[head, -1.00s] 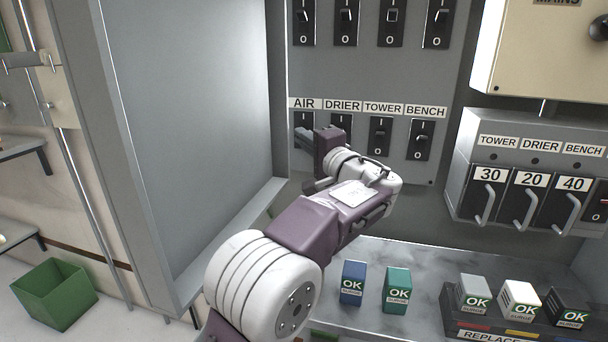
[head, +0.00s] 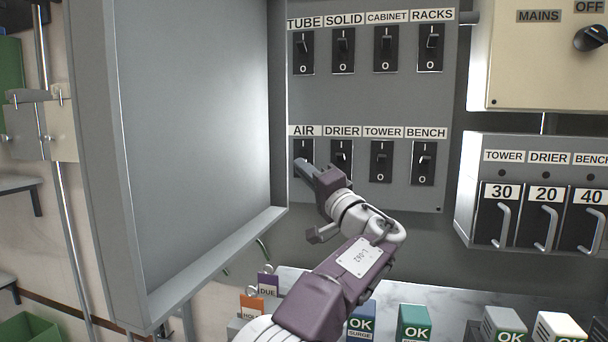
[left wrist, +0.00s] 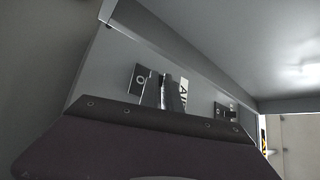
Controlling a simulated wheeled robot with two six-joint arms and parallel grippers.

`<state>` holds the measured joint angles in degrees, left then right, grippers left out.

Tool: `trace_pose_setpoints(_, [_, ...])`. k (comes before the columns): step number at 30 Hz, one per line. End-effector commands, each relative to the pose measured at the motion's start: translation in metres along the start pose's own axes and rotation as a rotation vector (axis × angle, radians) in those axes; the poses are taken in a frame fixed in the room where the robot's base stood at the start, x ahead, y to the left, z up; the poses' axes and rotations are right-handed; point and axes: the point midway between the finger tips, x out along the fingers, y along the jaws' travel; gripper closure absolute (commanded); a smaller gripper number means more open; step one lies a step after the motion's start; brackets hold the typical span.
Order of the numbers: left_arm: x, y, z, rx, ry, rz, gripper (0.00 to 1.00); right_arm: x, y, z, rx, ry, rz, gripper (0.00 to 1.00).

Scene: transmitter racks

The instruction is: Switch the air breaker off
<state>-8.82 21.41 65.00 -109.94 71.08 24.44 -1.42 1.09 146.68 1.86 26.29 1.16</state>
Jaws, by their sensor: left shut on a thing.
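The air breaker (head: 303,149) is a black switch under the AIR label (head: 303,131), at the left of the lower row on the grey panel. My left gripper (head: 306,170) reaches up to it from the lower right and covers its lower half. In the left wrist view the breaker (left wrist: 139,80) appears tilted, with the AIR label beside it. The fingertips (left wrist: 161,92) are together over its middle, shut on its toggle. The toggle is mostly hidden, so its position cannot be told. My right gripper is not in view.
The drier breaker (head: 341,155) is close to the right of my gripper, partly covered by it. The tower (head: 381,162) and bench (head: 423,163) breakers follow. An open grey cabinet door (head: 200,130) stands close on the left. Labelled blocks (head: 414,322) stand on the shelf below.

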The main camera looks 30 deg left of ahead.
Motion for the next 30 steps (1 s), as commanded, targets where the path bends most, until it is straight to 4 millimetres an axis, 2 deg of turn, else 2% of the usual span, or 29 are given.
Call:
trace_pose_setpoints(5, [-0.001, 0.004, 0.001, 0.002, -0.002, 0.007, 1.00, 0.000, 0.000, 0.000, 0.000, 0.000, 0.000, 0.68])
trace_pose_setpoints(7, [-0.001, 0.004, 0.000, 0.002, -0.002, 0.007, 0.84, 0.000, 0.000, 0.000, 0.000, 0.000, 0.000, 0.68])
trace_pose_setpoints(17, [-0.004, 0.002, 0.000, 0.001, 0.001, 0.004, 0.84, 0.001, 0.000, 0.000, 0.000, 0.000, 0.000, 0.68])
trace_pose_setpoints(20, [-0.020, 0.003, -0.001, 0.001, 0.003, 0.005, 0.84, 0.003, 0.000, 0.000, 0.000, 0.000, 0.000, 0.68])
trace_pose_setpoints(27, [-0.072, 0.002, -0.001, 0.000, 0.003, 0.006, 0.84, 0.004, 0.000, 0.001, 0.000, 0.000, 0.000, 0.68])
trace_pose_setpoints(30, [-0.085, 0.002, -0.001, 0.002, 0.002, 0.006, 0.84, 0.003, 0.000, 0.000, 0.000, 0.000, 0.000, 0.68])
